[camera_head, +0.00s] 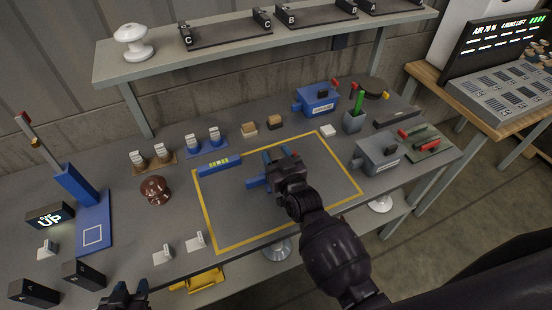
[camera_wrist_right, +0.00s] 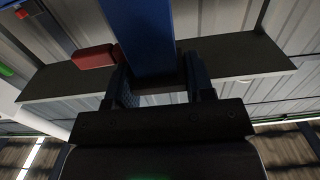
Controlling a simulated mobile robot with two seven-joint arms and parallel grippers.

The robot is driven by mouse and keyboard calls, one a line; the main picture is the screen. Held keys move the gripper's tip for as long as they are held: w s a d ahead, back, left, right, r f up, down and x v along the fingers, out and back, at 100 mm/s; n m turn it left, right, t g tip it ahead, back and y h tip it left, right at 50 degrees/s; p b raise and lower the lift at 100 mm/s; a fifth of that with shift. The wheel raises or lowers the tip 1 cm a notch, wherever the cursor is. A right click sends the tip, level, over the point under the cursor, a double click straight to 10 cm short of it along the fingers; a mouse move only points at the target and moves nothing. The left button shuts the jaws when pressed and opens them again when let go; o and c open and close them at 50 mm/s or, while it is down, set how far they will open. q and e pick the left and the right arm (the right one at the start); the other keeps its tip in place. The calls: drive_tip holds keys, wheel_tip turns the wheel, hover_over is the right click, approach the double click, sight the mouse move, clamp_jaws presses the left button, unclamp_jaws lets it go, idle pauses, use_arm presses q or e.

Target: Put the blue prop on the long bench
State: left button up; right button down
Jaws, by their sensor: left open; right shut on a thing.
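My right gripper (camera_head: 275,163) is over the yellow-outlined area of the long bench (camera_head: 125,225). It is shut on a blue bar, which I take to be the blue prop (camera_head: 256,182). In the right wrist view the blue prop (camera_wrist_right: 140,35) stands out between the two fingers (camera_wrist_right: 157,82). In the head view most of it is hidden by the gripper, and I cannot tell whether it touches the bench. My left gripper (camera_head: 125,297) is open and empty at the bottom edge, only partly in view.
A blue level (camera_head: 219,165) lies at the outline's upper left edge. A brown insulator (camera_head: 154,189) and blue stand (camera_head: 92,220) are further left. A blue box (camera_head: 318,100), grey cup (camera_head: 354,122) and grey vise-like box (camera_head: 377,156) stand right. The outlined area's front is clear.

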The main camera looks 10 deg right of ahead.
drive_tip(key=shift+f, duration=0.65)
drive_tip(key=shift+c, duration=2.4)
unclamp_jaws()
drive_tip(key=s+d, duration=0.2)
drive_tip(key=s, duration=1)
drive_tip(key=s+d+f+m+g+h, duration=0.1)
drive_tip(key=s+d+f+g+h, duration=0.2)
drive_tip(key=s+d, duration=0.9)
wheel_tip(320, 180, down, 5)
drive_tip(key=d+g, duration=0.2)
drive_tip(key=g, duration=0.1)
drive_tip(key=shift+s+h, duration=0.15)
drive_tip(key=shift+h, duration=0.15)
drive_tip(key=shift+d, duration=0.1)
